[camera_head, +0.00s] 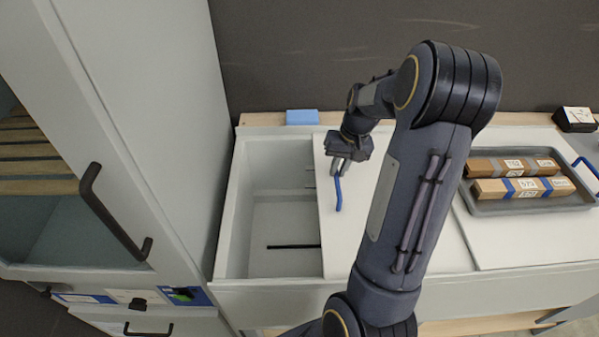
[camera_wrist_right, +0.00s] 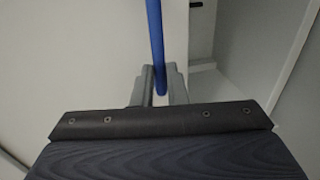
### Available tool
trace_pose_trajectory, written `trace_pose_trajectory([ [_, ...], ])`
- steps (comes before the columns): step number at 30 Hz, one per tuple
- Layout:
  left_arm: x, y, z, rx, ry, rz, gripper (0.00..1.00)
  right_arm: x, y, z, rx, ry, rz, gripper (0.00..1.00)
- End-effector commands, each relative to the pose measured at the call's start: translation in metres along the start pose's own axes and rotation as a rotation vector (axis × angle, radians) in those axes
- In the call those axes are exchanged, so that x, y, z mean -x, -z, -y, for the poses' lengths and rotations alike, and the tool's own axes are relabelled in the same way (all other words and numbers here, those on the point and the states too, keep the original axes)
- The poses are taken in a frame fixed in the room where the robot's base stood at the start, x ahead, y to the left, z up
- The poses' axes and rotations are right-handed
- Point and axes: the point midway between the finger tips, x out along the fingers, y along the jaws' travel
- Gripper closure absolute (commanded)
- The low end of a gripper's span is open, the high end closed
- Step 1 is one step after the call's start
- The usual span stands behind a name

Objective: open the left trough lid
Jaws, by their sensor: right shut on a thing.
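The left trough lid (camera_head: 358,228) is a flat white panel, slid to the right so that the left part of the trough (camera_head: 270,215) stands uncovered. A blue bar handle (camera_head: 338,192) is on the lid near its left edge. My right gripper (camera_head: 339,168) is shut on this handle. In the right wrist view the blue handle (camera_wrist_right: 156,40) runs between the two grey fingers (camera_wrist_right: 160,85), with the white lid on the left and the open trough on the right. My right arm hides part of the lid in the head view. My left gripper is not in view.
A tall grey cabinet (camera_head: 150,110) with a black handle (camera_head: 110,215) stands close on the left. A grey tray (camera_head: 530,205) with two wrapped brown bars rests at the right. A blue block (camera_head: 302,117) and a black box (camera_head: 575,119) sit along the back ledge.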

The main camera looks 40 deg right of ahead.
Motion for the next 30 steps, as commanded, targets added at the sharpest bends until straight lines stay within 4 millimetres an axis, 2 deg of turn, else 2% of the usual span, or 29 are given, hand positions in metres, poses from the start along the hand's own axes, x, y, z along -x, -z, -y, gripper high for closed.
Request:
trace_pose_trajectory([
  [1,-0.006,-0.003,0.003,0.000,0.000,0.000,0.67,0.001,0.000,-0.023,-0.012,-0.003,-0.003,1.00],
  [6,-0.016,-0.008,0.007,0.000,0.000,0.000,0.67,0.013,0.000,-0.083,-0.012,-0.005,-0.003,1.00],
  [15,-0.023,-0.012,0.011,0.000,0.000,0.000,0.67,0.034,0.000,-0.172,-0.008,-0.006,-0.001,1.00],
  [21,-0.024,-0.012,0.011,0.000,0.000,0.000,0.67,0.042,0.000,-0.210,-0.005,-0.005,-0.001,1.00],
  [25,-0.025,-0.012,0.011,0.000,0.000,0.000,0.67,0.045,0.000,-0.224,-0.002,-0.004,-0.001,1.00],
  [30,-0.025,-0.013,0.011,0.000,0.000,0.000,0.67,0.047,0.001,-0.231,-0.001,-0.002,-0.001,1.00],
])
